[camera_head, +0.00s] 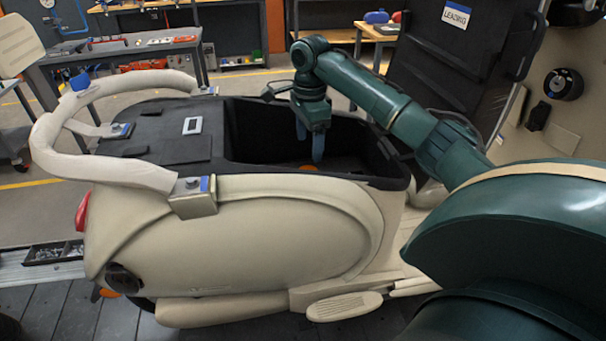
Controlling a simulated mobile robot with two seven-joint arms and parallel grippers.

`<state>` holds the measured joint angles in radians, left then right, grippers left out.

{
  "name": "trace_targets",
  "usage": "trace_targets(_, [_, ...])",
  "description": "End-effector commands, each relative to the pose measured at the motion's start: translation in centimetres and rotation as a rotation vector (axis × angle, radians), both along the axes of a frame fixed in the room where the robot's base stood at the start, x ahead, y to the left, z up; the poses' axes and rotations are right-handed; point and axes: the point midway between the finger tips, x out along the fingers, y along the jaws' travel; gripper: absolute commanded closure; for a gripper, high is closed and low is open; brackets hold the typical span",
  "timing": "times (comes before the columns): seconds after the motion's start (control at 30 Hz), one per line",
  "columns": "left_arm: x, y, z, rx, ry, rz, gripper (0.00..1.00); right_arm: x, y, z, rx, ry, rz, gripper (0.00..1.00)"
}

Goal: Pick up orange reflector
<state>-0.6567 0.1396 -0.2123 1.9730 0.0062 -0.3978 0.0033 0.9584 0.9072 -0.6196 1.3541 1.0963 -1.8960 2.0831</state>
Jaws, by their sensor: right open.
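My right gripper (310,148) reaches down from above into the dark open compartment (255,125) of a cream scooter body. Its blue fingers are open and point downward. An orange piece (308,167), which looks like the orange reflector, lies just below the fingertips inside the compartment. Only a small part of it shows above the near rim; the rest is hidden. I see nothing between the fingers, and I cannot tell whether they touch the piece. My left gripper is not in view.
The cream scooter body (240,245) stands on a slatted floor (65,305). A pale curved grab rail (50,145) rises at its left end. The raised black seat (450,60) stands behind my right arm. A small tray of parts (52,253) lies at left.

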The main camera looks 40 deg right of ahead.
Motion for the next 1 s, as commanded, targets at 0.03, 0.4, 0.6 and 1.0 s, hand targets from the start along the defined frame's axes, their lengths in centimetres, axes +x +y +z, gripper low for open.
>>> trace_targets(0.03, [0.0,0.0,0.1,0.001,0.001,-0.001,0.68,0.0,0.0,-0.7,0.0,0.003,0.0,0.27])
trace_targets(0.4, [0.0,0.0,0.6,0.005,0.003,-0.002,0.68,-0.3,0.3,-4.2,0.001,0.003,0.002,0.27])
trace_targets(0.6, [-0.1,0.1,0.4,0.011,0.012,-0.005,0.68,-0.3,0.4,-6.9,0.001,0.0,0.001,0.27])
trace_targets(1.0, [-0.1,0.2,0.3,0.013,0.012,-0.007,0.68,-0.3,0.4,-7.5,0.001,-0.001,0.002,0.35])
